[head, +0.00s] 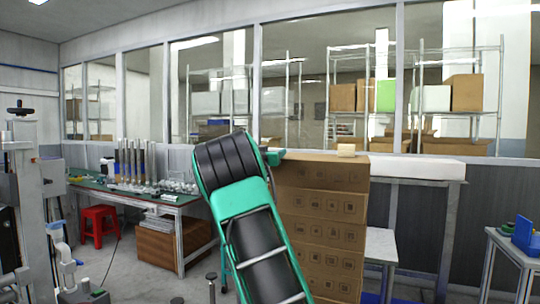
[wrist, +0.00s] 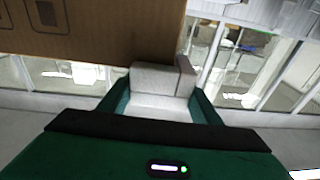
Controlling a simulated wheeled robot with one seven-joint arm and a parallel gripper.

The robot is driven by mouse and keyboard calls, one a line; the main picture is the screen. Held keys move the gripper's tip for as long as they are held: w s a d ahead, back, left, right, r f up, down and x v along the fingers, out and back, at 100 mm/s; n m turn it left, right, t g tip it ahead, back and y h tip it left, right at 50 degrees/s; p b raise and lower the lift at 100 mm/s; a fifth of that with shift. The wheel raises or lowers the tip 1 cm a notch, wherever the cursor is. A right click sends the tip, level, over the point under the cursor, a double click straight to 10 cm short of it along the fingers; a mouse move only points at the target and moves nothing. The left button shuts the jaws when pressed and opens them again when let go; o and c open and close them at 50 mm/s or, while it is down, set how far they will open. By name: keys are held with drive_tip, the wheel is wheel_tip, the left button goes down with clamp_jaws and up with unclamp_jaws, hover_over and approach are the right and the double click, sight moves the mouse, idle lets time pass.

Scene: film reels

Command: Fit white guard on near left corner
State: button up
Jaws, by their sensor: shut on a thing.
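A tall stack of brown cardboard cartons (head: 320,215) stands ahead, and its cardboard (wrist: 80,25) fills the upper left of the wrist view. My gripper (head: 272,157) is at the stack's top left corner, largely behind my own arm. In the wrist view my gripper (wrist: 160,106) has its green fingers shut on the white guard (wrist: 152,82), an angled piece with a raised side. The guard overlaps the lower cardboard edge in that view; I cannot tell whether it touches. I cannot make out the guard in the head view.
A small pale block (head: 346,148) sits on the stack's top toward the right. A workbench (head: 150,195) with metal parts and a red stool (head: 99,224) are at left. A small table (head: 515,250) stands far right.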

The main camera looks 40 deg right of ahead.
drive_tip(key=shift+f, duration=0.25)
drive_tip(key=o, duration=1.2)
drive_tip(key=shift+c, duration=0.2)
drive_tip(key=shift+r, duration=0.15)
drive_tip(key=shift+a+r, duration=0.1)
drive_tip(key=shift+r, duration=0.45)
drive_tip(key=v, duration=1.2)
drive_tip(key=shift+f, duration=0.1)
